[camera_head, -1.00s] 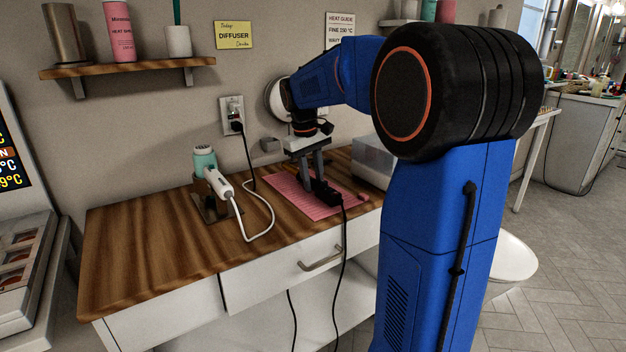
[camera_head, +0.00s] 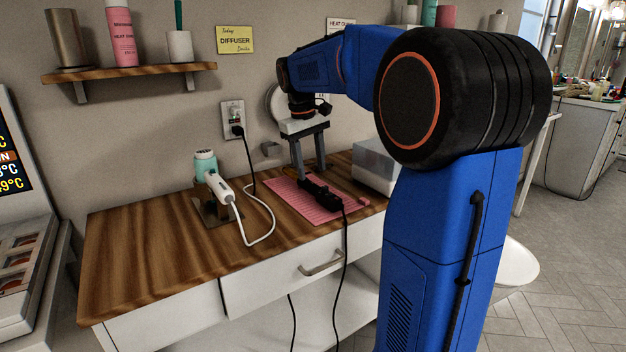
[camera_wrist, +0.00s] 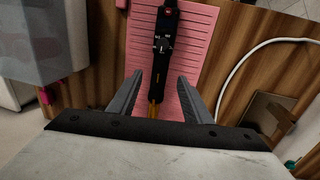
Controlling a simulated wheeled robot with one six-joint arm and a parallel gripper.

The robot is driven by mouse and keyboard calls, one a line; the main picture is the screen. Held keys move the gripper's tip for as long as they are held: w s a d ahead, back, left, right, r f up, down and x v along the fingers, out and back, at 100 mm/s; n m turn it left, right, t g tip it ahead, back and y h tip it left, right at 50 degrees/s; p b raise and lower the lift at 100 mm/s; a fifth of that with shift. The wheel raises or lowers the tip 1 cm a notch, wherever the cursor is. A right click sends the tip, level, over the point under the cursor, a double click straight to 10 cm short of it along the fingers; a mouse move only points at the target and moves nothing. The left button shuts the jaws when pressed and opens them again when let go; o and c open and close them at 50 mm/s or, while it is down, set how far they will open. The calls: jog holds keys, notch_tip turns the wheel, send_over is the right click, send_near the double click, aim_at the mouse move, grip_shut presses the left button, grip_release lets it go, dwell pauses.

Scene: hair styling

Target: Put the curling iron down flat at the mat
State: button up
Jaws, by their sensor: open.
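The black curling iron (camera_head: 322,194) lies on the pink ridged mat (camera_head: 298,207) on the wooden counter. In the wrist view the curling iron (camera_wrist: 164,45) runs lengthwise over the mat (camera_wrist: 196,42), with its gold-coloured barrel (camera_wrist: 154,108) towards my gripper. My gripper (camera_head: 310,177) is open, pointing down above the mat. In the wrist view the fingers of my gripper (camera_wrist: 160,90) stand apart on either side of the iron, with visible gaps. The iron's cord runs over the counter's front edge. Part of the barrel is hidden by my gripper's body.
A white and teal hair dryer (camera_head: 217,183) rests in a stand left of the mat, its white cord looping on the counter. A grey box (camera_head: 374,163) stands right of the mat. The left part of the wooden counter (camera_head: 130,245) is clear.

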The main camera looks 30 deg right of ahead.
notch_tip(320, 180, up, 6)
jog(key=s+a+f+t, duration=0.1)
jog(key=s+a+f, duration=0.2)
jog(key=s+a, duration=0.35)
jog(key=s+a+f+t, duration=0.1)
jog(key=s+a+f, duration=0.2)
jog(key=s, duration=0.6)
jog(key=s+a+f+t+y, duration=0.1)
jog(key=s+a+f, duration=0.1)
jog(key=s+f, duration=0.5)
jog(key=s+a+f+t, duration=0.1)
jog(key=s+a+f, duration=0.2)
jog(key=s+f, duration=0.4)
jog(key=shift+s+a+f+m+t+y, duration=0.15)
jog(key=shift+s+f+m+t+y, duration=0.15)
jog(key=shift+s+f+t+y, duration=0.1)
